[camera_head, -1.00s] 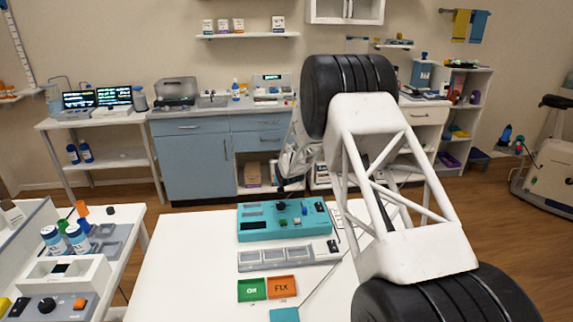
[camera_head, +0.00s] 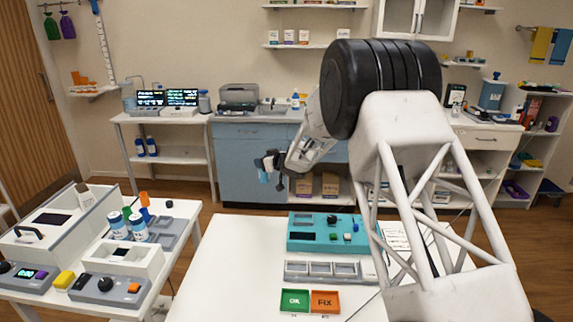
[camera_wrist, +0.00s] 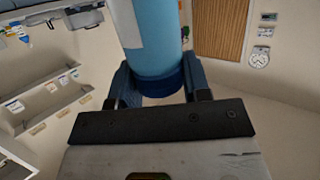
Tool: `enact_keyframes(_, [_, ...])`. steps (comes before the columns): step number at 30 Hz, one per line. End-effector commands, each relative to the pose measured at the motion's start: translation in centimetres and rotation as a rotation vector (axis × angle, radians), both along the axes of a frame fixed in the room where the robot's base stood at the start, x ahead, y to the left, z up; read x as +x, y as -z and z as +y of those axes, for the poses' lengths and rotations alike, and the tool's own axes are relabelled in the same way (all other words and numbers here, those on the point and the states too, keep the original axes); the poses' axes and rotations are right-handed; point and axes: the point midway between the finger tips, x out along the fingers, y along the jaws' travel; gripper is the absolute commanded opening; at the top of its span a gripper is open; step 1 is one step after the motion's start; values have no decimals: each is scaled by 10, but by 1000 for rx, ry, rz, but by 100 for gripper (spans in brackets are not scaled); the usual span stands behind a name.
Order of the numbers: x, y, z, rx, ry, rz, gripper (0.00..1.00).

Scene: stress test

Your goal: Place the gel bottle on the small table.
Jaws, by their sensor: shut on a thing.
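My gripper (camera_head: 268,162) is shut on the gel bottle (camera_wrist: 158,35), a light blue bottle with a pale label and a dark blue end. In the wrist view, the dark blue end sits between the fingers (camera_wrist: 160,88) and the far end leaves the frame. In the head view, only a small light blue part of the bottle (camera_head: 264,176) shows beside the fingers, in front of the blue cabinet. I cannot tell which is the small table. A narrow white table (camera_head: 128,118) with two screens stands at back left. Another low white table (camera_head: 186,207) stands at front left.
The front white table (camera_head: 235,275) holds a teal device (camera_head: 315,243), a grey tray and green and orange cards; its left part is bare. Blue-capped white bottles (camera_head: 128,232) and boxes crowd the front-left table. The blue cabinet (camera_head: 245,175) stands behind my gripper.

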Motion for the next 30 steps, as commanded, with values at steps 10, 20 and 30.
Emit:
enact_keyframes(10, [-68, -25, 101, 1, -342, -2, 13])
enact_keyframes(20, [-151, -38, 181, 1, -691, -1, 13])
enact_keyframes(30, [-252, -46, 242, 2, -1081, -1, 13])
